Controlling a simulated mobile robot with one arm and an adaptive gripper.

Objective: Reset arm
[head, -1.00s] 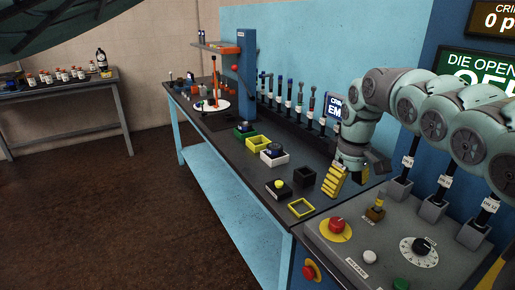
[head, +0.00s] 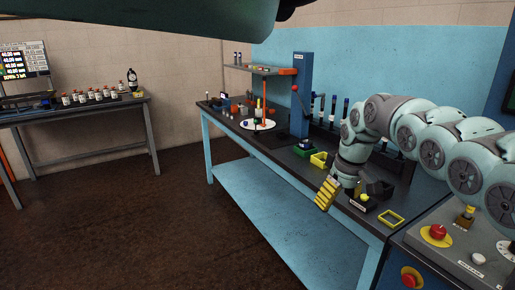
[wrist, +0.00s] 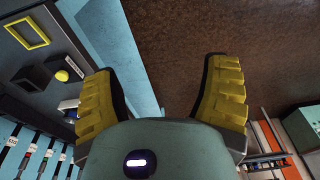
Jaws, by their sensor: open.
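My gripper (head: 352,196) hangs over the front edge of the long dark bench (head: 268,160) in the head view. In the wrist view my gripper (wrist: 162,68) has its two yellow ribbed fingers spread wide. Nothing is between them, and brown floor shows through the gap. The arm is bent, with its links reaching in from the right. One finger faces the head camera with its yellow pads, and the other looks dark.
A yellow square frame (head: 391,218) and a box with a yellow button (head: 364,200) lie near my gripper. A control panel with a red button (head: 438,232) stands at the right. A side table (head: 75,113) holds several bottles. The brown floor (head: 130,225) is clear.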

